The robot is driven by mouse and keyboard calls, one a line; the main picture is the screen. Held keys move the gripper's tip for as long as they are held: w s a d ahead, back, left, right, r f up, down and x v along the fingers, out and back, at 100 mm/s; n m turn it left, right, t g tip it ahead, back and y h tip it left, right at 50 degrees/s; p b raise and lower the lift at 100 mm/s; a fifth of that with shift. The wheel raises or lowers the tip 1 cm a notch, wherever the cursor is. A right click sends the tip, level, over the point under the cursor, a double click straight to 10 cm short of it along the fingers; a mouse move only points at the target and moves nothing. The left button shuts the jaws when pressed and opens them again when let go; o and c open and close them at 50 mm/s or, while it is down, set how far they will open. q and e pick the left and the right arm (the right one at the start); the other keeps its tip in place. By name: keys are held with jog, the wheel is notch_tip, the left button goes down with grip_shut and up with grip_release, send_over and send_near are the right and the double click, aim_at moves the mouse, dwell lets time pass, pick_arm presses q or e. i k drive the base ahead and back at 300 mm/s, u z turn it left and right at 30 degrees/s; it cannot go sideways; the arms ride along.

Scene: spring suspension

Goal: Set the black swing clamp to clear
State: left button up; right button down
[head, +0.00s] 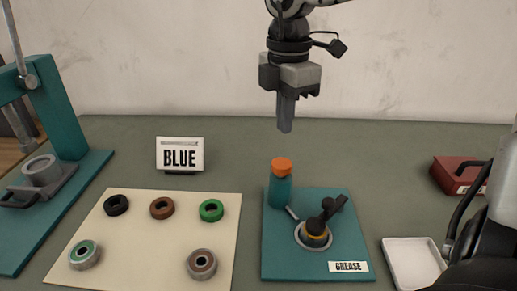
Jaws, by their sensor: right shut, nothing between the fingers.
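The black swing clamp (327,207) is on a teal base plate (283,262) labelled GREASE, right of the middle. Its black arm lies slantwise, with one knobbed end over a round metal seat (301,238) and the other pointing to the upper right. An orange ring (316,235) shows beneath the knob at the seat. A teal post with an orange cap (281,167) stands at the plate's back left. My right gripper (286,130) is shut and empty, fingers down, above and behind the capped post, apart from everything. My left gripper is out of view.
A cream mat (149,236) at left holds several rings and bearings. A BLUE sign (180,154) stands behind it. A teal press (60,120) stands far left. A white tray (413,262) and red box (457,174) are at right. The table behind the plate is clear.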

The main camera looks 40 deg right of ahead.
aim_at(315, 225)
jog(key=k, duration=1.5)
